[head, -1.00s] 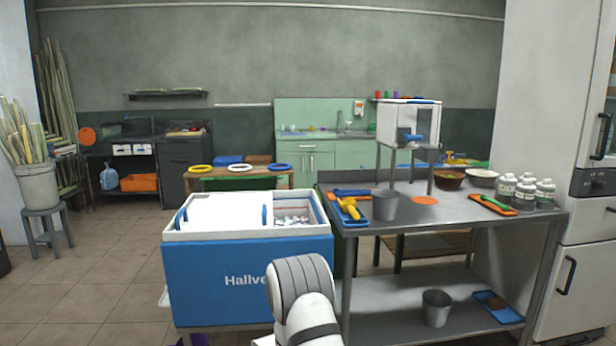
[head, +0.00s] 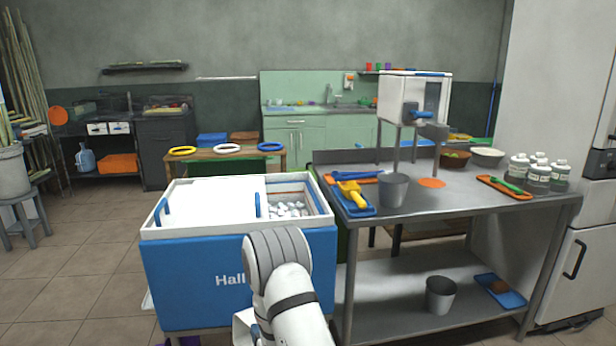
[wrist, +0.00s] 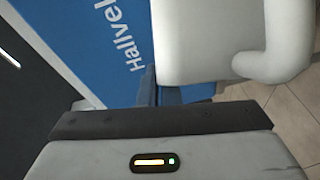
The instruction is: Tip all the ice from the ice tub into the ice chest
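The ice chest (head: 190,270) is a blue box with a white rim and a white lid, in front of me left of centre in the head view. Its right part is uncovered and white ice (head: 287,210) shows inside. Its blue front also shows in the wrist view (wrist: 90,40). I cannot tell which vessel is the ice tub. A grey bucket (head: 393,190) stands on the steel table and another grey bucket (head: 440,294) on its lower shelf; their contents are not visible. My gripper (wrist: 158,88) is low before the chest, its dark fingers close together, holding nothing visible.
The steel table (head: 460,225) stands right of the chest, with a blue tray and yellow scoop (head: 353,194), a press (head: 413,100), bowls and several bottles (head: 538,172). A wooden table with rings (head: 227,149) is behind the chest. Tiled floor (head: 85,240) is free at left.

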